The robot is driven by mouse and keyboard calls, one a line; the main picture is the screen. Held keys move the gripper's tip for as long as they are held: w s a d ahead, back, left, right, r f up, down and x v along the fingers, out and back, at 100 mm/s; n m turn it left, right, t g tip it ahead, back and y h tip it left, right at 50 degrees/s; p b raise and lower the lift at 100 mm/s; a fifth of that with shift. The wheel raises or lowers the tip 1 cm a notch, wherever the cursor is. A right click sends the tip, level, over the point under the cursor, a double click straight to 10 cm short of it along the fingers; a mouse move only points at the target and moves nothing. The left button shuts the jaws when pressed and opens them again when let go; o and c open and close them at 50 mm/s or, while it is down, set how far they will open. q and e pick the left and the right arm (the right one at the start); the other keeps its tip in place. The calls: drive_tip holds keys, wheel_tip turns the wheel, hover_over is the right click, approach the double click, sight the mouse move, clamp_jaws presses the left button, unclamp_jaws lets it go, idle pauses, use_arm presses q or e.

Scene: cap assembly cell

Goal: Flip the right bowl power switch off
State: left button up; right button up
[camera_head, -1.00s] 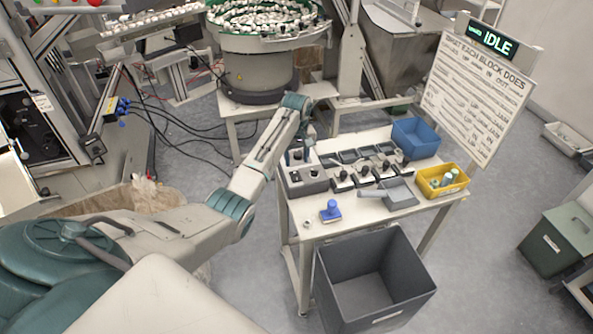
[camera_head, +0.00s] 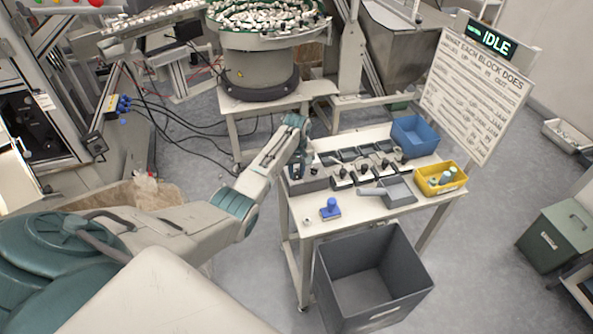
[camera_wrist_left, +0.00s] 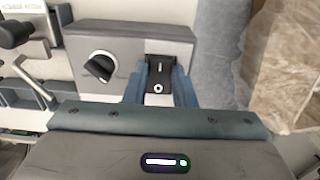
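A grey switch box (camera_head: 316,184) stands at the left end of the white table, and it also shows in the left wrist view (camera_wrist_left: 122,40). On it are a round black knob (camera_wrist_left: 100,67) and a black switch plate with a small light-tipped toggle (camera_wrist_left: 158,87). My left gripper (camera_head: 297,176) is low over the left part of the box. In the left wrist view its two blue fingers (camera_wrist_left: 160,88) stand apart, one on each side of the switch plate. I cannot tell whether they touch it. My right gripper is not in view.
The white table (camera_head: 350,215) also holds a row of black-handled blocks, a grey scoop-like tray (camera_head: 398,193), a blue stamp-like piece (camera_head: 330,208), a blue bin (camera_head: 415,138) and a yellow bin (camera_head: 441,182). A grey crate (camera_head: 372,275) stands in front. A sign display reads IDLE.

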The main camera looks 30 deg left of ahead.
use_arm(q)
drive_tip(key=shift+w+a+g+h+b, duration=0.2)
drive_tip(key=shift+g+h+b, duration=0.2)
drive_tip(key=shift+b, duration=0.2)
drive_tip(key=shift+w+a+f+g+h+b, duration=0.15)
drive_tip(key=shift+g+h+b, duration=0.3)
drive_tip(key=shift+b, duration=0.35)
drive_tip(key=shift+h+b, duration=0.25)
drive_tip(key=shift+b, duration=0.05)
drive_tip(key=shift+r, duration=0.25)
drive_tip(key=o, duration=1)
drive_tip(key=shift+c, duration=0.2)
